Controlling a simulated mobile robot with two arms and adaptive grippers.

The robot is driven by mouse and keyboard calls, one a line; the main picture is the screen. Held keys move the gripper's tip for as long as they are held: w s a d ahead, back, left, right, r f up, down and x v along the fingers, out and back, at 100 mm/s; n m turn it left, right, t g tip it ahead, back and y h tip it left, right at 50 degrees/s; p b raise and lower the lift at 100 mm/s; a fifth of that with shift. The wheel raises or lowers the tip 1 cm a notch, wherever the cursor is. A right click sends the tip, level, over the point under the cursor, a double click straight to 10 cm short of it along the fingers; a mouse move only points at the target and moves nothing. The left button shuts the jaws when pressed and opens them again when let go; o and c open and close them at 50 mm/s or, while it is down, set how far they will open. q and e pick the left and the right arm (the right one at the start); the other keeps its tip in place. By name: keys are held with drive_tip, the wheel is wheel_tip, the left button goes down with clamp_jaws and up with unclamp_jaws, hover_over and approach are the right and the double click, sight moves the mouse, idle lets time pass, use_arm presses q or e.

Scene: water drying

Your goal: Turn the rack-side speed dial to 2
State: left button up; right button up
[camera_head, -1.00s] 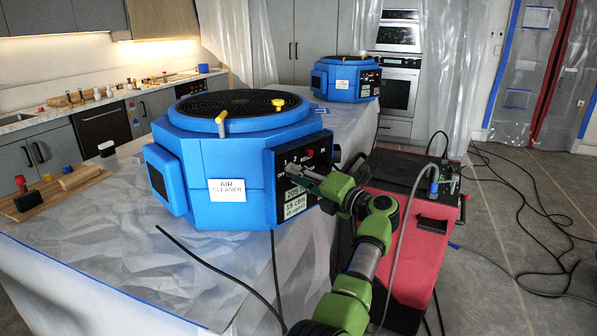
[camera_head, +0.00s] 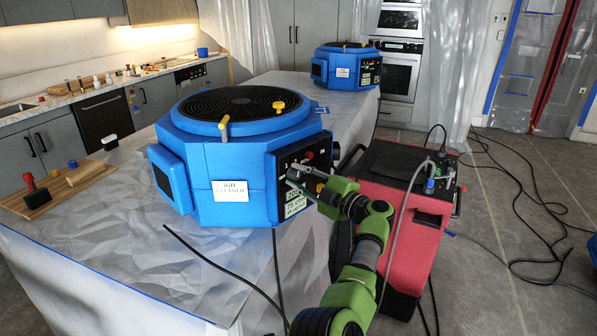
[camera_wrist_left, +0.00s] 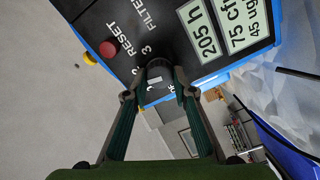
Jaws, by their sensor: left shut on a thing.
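The near blue air cleaner (camera_head: 240,165) stands on the covered counter, with a black control panel (camera_head: 284,203) on its right face. My left gripper (camera_head: 296,178) reaches the panel from the right. In the left wrist view its two fingers are shut on the dark round speed dial (camera_wrist_left: 156,72), one on each side. Fingers cover the dial in the head view. A "3" is readable beside it on the panel (camera_wrist_left: 95,22) in the wrist view; the dial's pointer mark is not clear. My right gripper is not in view.
A second blue air cleaner (camera_head: 342,72) stands at the counter's far end. A red machine (camera_head: 405,205) with hoses stands on the floor right of the counter, close to my left arm. Black cables lie on the floor. A wooden board (camera_head: 62,190) is at left.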

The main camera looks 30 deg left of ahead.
use_arm(q)
drive_tip(key=shift+m+p, duration=0.8)
drive_tip(key=shift+m, duration=0.8)
drive_tip(key=o, duration=1.1)
drive_tip(key=shift+w, duration=0.1)
